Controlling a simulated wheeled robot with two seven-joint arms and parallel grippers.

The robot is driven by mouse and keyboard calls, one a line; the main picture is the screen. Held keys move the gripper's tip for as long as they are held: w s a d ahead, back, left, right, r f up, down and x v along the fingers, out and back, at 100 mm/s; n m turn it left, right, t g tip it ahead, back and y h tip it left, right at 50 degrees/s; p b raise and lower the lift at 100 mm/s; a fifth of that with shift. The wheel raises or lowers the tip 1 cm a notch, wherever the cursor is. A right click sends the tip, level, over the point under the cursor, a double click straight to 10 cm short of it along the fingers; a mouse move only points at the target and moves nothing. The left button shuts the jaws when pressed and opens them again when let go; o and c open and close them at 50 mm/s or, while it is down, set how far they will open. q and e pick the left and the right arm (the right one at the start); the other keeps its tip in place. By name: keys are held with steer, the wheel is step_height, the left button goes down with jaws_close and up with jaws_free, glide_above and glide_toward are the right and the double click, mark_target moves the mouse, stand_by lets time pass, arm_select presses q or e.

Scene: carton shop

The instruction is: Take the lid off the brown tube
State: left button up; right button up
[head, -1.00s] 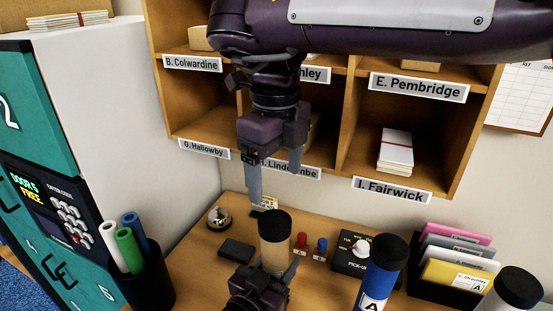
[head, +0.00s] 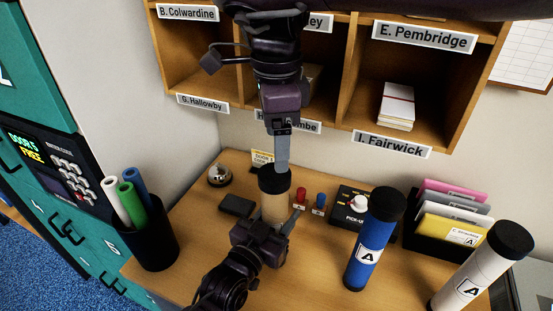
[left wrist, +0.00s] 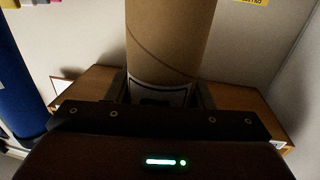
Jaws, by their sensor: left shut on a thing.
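The brown tube (head: 274,207) stands upright at the back of the table with its black lid (head: 273,183) on top. My left gripper (head: 272,222) is shut around its lower body. The left wrist view shows the brown tube (left wrist: 170,35) between the fingers, with a white label partly hidden low on it. My right gripper (head: 283,167) points down from above, its fingertips at the lid's top and rear edge. Its fingers line up in this view, so their gap is hidden, and I cannot tell whether they touch the lid.
A blue tube (head: 375,245) and a white tube (head: 480,268) stand to the right, near a folder rack (head: 425,242). A dark bin (head: 155,240) of rolls is at the left. A bell (head: 219,176), a dark block (head: 237,205) and small red and blue pieces surround the brown tube. Pigeonholes (head: 345,85) are behind.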

step_height(320, 180, down, 7)
steer(key=shift+r, duration=0.2)
steer(key=c, duration=1.2)
steer(key=shift+r, duration=0.25)
steer(key=shift+r, duration=0.95)
steer(key=shift+r, duration=2)
